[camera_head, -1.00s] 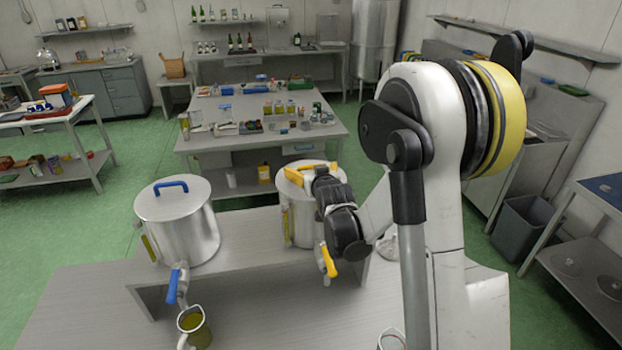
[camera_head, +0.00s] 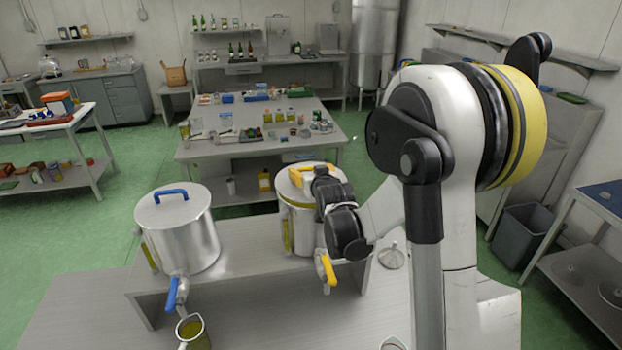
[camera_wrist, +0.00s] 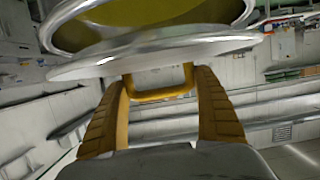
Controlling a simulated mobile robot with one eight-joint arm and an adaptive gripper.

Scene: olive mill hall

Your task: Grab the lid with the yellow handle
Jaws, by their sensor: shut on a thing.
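The metal lid (camera_head: 287,188) with the yellow handle (camera_head: 297,176) is at the top of the right-hand steel pot (camera_head: 303,232), which has a yellow tap. My gripper (camera_head: 308,174) is shut on the yellow handle and partly hides the lid. In the wrist view, the handle (camera_wrist: 158,94) lies between my two fingers, with the lid disc (camera_wrist: 150,57) beyond it. The pot's open rim (camera_wrist: 150,35) shows past the lid with yellow-green contents inside, so the lid is apart from the rim, at least on the visible side.
A similar pot (camera_head: 180,240) with a blue-handled lid and blue tap stands left on the same raised bench (camera_head: 240,255). A glass jug (camera_head: 193,331) with yellow-green liquid stands below its tap. A loose round metal lid (camera_head: 392,257) lies right of my gripper. A cluttered table (camera_head: 215,155) stands behind.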

